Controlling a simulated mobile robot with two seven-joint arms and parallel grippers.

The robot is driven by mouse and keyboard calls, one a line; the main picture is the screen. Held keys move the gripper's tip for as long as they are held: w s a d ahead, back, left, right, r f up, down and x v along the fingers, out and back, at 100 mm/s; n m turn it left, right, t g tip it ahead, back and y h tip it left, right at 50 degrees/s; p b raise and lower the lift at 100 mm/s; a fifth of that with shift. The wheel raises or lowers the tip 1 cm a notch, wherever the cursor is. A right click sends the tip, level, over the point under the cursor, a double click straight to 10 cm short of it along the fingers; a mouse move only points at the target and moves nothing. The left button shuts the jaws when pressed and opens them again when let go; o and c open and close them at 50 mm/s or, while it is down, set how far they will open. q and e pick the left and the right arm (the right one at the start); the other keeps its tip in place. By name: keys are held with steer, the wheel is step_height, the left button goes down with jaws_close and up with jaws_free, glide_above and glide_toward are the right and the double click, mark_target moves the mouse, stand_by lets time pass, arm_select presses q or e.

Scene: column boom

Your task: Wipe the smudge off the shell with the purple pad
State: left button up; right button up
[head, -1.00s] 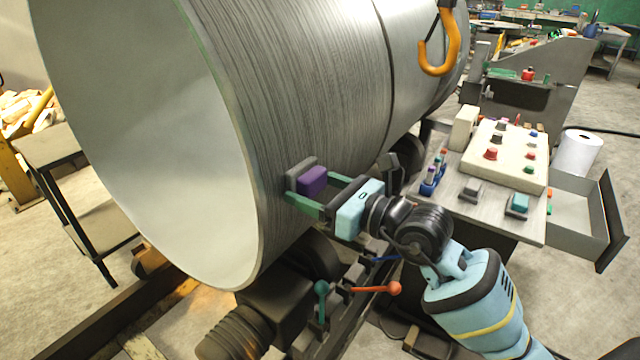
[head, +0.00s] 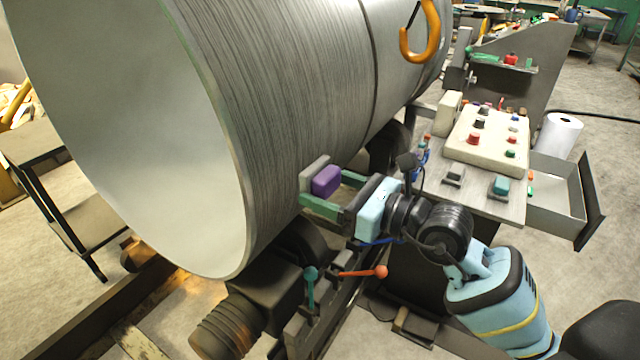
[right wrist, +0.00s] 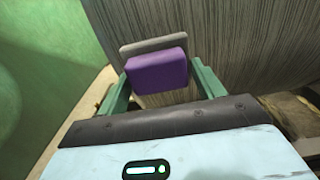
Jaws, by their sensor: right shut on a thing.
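The shell (head: 300,75) is a large brushed-metal cylinder lying on its side, its open end facing left in the head view. The purple pad (head: 326,180) has a grey plate behind it and is held between the green fingers of my right gripper (head: 330,188). In the right wrist view the pad (right wrist: 157,72) sits between the fingertips, its grey plate toward the shell wall (right wrist: 230,45). The pad is close to the lower side of the shell; I cannot tell if it touches. I cannot make out a smudge. My left gripper is not in view.
A control panel with several knobs (head: 490,138) stands on a bench to the right, beside an open drawer (head: 560,190). An orange hook (head: 420,45) hangs before the shell. A paper roll (head: 558,135) is at the right.

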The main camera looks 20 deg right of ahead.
stand_by(0.3)
steer(key=shift+v, duration=1.55)
